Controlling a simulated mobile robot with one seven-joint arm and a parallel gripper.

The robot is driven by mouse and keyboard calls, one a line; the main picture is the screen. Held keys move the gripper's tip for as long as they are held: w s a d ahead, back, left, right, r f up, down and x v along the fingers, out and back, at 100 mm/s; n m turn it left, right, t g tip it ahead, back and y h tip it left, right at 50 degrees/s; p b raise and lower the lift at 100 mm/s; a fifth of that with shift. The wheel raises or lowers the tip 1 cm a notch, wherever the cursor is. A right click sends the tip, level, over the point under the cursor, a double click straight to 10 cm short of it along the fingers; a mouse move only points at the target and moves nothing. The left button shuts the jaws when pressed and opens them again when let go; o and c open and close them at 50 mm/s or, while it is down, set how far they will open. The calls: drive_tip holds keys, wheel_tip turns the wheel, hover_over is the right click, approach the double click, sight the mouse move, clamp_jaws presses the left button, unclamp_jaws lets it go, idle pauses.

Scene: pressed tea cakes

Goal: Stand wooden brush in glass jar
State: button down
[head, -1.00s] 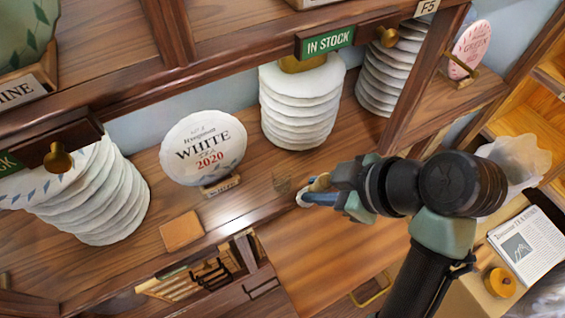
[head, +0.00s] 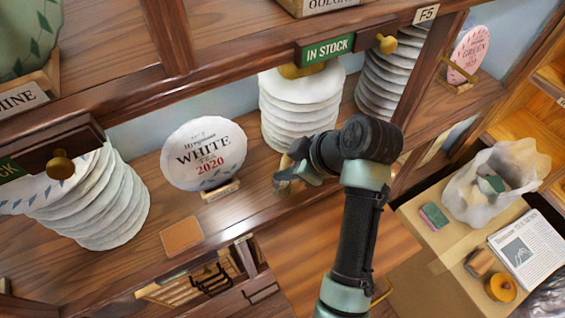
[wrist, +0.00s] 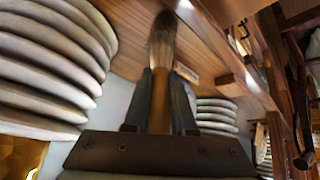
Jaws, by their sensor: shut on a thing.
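My gripper (head: 284,177) is over the shelf's front part, right of the WHITE sign, in the head view. In the wrist view its two dark fingers (wrist: 160,108) are shut on the wooden brush (wrist: 160,97). The brush's tan handle is between the fingers, and its dark bristle end points away from the gripper, toward the top of the view. In the head view only a small tan bit of what seems to be the brush shows by the fingers. I cannot make out the glass jar clearly; my gripper covers the spot where a small glassy thing stood.
Stacks of wrapped tea cakes (head: 297,115) stand behind my gripper and at the left (head: 103,195). The round WHITE sign (head: 203,153) and a tan tile (head: 181,236) are left. A bag (head: 497,180) and newspaper (head: 527,250) are at the right.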

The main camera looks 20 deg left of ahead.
drive_tip(key=shift+w+a+r+g+h+p, duration=0.5)
drive_tip(key=shift+w+r+g+h+p, duration=0.15)
drive_tip(key=shift+g+h+p, duration=0.2)
drive_tip(key=shift+a+f+h, duration=0.1)
drive_tip(key=shift+f+h, duration=0.15)
drive_tip(key=shift+f, duration=1.45)
drive_tip(key=shift+f, duration=0.15)
drive_tip(key=c, duration=0.7)
unclamp_jaws()
drive_tip(key=shift+c, duration=0.2)
